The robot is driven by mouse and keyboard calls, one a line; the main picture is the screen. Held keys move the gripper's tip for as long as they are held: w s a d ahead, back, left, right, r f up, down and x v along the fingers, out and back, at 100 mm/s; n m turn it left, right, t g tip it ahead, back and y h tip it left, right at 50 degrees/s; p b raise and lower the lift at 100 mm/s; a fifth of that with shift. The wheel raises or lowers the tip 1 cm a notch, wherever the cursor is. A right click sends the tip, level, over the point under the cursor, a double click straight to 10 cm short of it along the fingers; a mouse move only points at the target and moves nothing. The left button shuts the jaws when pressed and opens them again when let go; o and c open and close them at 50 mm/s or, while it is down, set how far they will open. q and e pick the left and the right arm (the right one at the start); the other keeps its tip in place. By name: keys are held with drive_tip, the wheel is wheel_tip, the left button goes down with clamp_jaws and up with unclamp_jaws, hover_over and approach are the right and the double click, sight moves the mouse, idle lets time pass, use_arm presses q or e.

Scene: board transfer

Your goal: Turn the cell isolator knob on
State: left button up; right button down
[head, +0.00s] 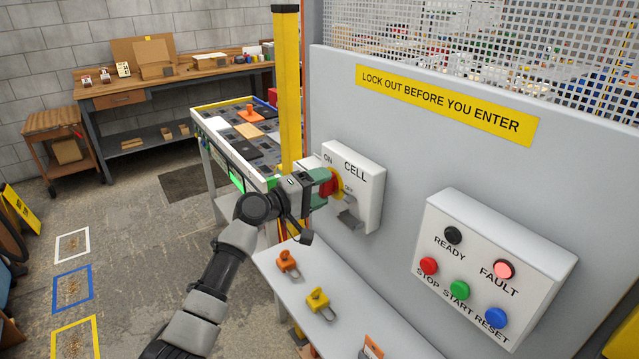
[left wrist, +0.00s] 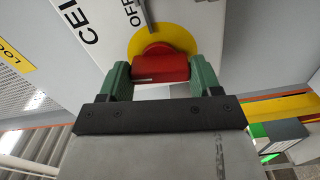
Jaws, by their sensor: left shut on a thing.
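The cell isolator is a white box (head: 363,175) on the grey panel, marked CELL, ON and OFF. Its red knob (head: 328,187) sits on a yellow disc and is mostly hidden by my gripper in the head view. My left gripper (head: 326,184) reaches it from the left and is shut on the knob. In the left wrist view the green fingers (left wrist: 160,80) stand on both sides of the red knob (left wrist: 160,66), with the yellow disc (left wrist: 172,34) behind it. A grey metal hasp (head: 348,217) shows below the knob. My right gripper is not in view.
A shelf (head: 345,325) below holds an orange padlock (head: 287,262) and a yellow padlock (head: 318,300). To the right is a button box (head: 490,265) with the red FAULT lamp (head: 504,269) lit. A yellow post (head: 288,90) stands left of the panel.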

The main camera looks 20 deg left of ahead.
use_arm(q)
drive_tip(key=shift+n+p, duration=0.4)
drive_tip(key=shift+n, duration=0.4)
drive_tip(key=o, duration=0.9)
drive_tip(key=b+v, duration=0.3)
drive_tip(key=v, duration=0.7)
drive_tip(key=shift+s+a, duration=0.3)
